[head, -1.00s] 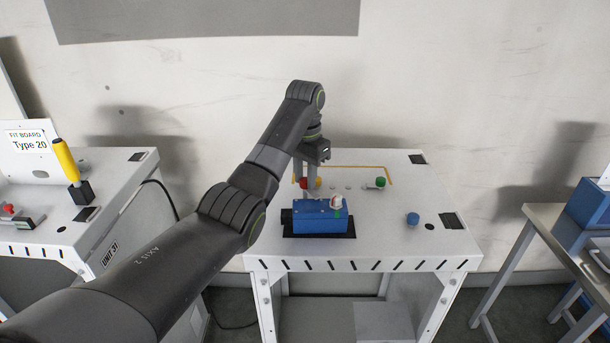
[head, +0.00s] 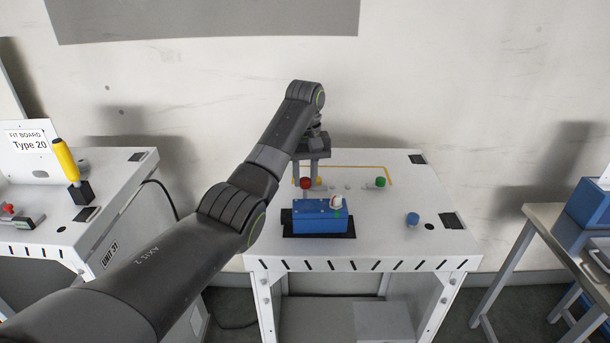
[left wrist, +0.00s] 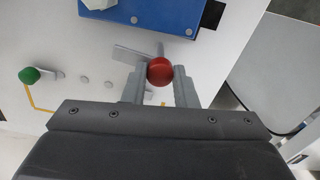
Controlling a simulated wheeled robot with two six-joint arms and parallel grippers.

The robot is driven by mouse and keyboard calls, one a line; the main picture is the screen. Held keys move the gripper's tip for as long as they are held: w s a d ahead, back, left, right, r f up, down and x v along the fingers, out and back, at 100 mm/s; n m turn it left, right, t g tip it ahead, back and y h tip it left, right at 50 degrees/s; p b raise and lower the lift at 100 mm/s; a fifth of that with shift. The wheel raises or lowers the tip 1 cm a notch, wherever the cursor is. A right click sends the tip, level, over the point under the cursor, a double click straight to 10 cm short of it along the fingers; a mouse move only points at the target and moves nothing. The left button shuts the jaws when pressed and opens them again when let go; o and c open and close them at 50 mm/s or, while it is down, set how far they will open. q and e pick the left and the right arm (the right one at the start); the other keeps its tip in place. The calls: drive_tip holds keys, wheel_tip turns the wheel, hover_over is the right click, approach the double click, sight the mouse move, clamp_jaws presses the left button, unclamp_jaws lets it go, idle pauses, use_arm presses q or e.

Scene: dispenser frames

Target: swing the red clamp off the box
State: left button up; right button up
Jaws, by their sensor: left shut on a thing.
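The red clamp's round knob (head: 306,183) stands behind the blue box (head: 318,217) in the head view. In the left wrist view the red knob (left wrist: 160,71) sits between the two fingers of my left gripper (left wrist: 160,88), which is shut on it. A grey bar (left wrist: 130,55) reaches out to the left near the knob and appears clear of the box (left wrist: 175,14). My left gripper (head: 305,172) points down behind the box in the head view. The knob's lower part is hidden. My right gripper is not in view.
A green knob (head: 380,182) stands on the white table (head: 380,235) to the right. A blue round cap (head: 413,219) lies farther right. The table's right part is mostly free.

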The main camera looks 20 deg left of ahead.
use_arm(q)
drive_tip(key=shift+n, duration=0.6)
drive_tip(key=o, duration=1)
